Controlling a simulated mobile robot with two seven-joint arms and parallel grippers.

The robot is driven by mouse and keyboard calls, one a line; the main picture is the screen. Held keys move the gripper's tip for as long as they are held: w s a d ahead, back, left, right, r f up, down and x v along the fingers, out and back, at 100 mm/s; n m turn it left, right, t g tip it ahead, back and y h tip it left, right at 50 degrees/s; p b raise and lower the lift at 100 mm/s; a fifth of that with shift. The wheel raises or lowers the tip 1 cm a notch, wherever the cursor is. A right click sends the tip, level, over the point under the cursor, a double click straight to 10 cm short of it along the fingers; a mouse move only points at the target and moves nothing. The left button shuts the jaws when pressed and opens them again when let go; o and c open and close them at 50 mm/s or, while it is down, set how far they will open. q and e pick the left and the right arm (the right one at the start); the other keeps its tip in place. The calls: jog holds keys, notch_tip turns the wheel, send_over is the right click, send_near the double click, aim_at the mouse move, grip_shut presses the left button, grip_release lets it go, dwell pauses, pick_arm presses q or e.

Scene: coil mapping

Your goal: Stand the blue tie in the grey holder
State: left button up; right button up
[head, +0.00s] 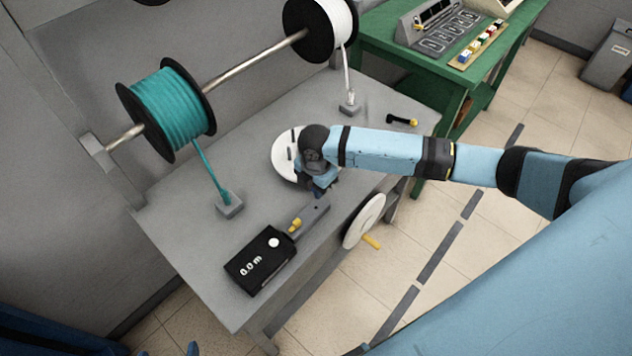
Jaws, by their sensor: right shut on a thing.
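My right gripper (319,188) points down over the middle of the grey bench, beside a white disc. It is shut on a small dark blue thing, which looks like the blue tie; its outline is mostly hidden by the gripper. I cannot pick out a separate grey holder with certainty. One grey block (230,207) on the bench has the teal cord running down into it. Another small grey block (349,108) stands under the white cord. My left gripper does not show clearly.
A teal spool (168,108) and a white spool (322,24) hang on a rod behind the bench. A black meter (262,262) reading 0.0 m lies near the front. The white disc (284,160) is partly under my gripper. Another wheel (364,221) is at the bench's front side.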

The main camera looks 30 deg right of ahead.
aim_at(316, 207)
jog(key=shift+f+b, duration=1.2)
jog(key=shift+b, duration=0.05)
notch_tip(316, 207, down, 2)
jog(key=shift+f+b, duration=0.1)
jog(key=shift+b, duration=1.15)
jog(key=shift+f, duration=1.1)
jog(key=shift+f, duration=0.5)
